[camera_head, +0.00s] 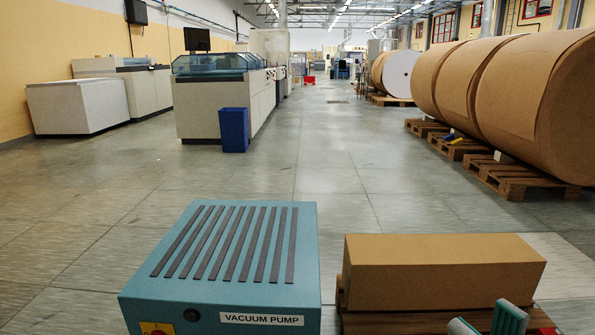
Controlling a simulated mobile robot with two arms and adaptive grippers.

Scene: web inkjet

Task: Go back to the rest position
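My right gripper (485,322) shows at the bottom edge, right of centre. Its two teal-padded fingertips are apart, with nothing between them. It is in front of a long brown cardboard box (440,270), and the rest of the hand is cut off by the frame. My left gripper is not in view.
The box rests on a wooden pallet (390,322). Left of it stands a teal vacuum pump unit (205,292) with dark slats. Large brown paper rolls (535,110) lie on pallets at the right. White machines (225,110) stand at the left. The middle aisle is clear.

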